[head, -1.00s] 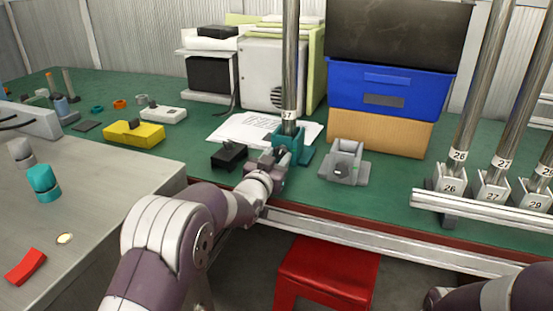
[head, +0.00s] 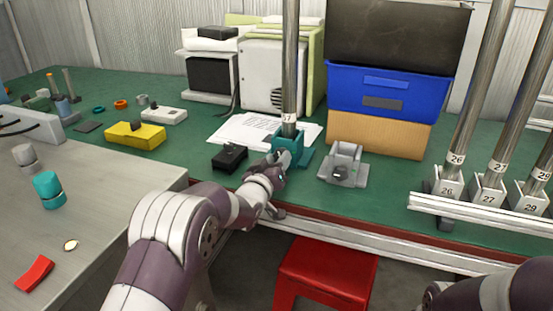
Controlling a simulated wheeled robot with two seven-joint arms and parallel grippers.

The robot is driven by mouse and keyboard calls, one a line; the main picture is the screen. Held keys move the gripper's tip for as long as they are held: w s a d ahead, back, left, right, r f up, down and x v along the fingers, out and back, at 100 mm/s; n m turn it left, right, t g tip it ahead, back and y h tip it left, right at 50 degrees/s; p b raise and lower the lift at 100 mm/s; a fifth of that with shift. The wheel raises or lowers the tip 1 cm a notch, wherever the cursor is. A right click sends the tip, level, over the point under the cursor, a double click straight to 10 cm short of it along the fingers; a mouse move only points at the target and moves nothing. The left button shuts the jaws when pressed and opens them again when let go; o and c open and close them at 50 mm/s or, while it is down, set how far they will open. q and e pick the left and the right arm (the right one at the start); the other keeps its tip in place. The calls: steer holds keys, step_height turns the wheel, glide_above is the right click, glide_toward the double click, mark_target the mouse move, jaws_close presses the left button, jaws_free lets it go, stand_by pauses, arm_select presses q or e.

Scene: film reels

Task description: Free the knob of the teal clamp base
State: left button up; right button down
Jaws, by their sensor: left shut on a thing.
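The teal clamp base (head: 303,160) stands on the green bench with a tall metal pole (head: 290,70) upright in it. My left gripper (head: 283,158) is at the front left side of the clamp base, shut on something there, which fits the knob. The fingers and wrist hide the knob, so its shape and position are not visible. My right arm shows only at the lower right corner; its gripper is out of view.
A grey clamp base (head: 344,164) stands to the right and a black block (head: 230,158) to the left. Blue box (head: 388,95) is stacked behind. Numbered poles in a rack (head: 480,205) stand at right. A red stool (head: 325,272) is below the bench edge.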

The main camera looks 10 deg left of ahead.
arm_select(q)
steer(key=shift+f+n, duration=0.1)
steer(key=shift+n, duration=0.4)
steer(key=o, duration=1.1)
steer(key=shift+c, duration=0.2)
steer(key=shift+s+a, duration=0.1)
steer(key=shift+s, duration=0.2)
steer(key=s+a+p, duration=0.2)
steer(key=s+p, duration=0.1)
steer(key=s, duration=0.9)
steer(key=shift+a, duration=0.15)
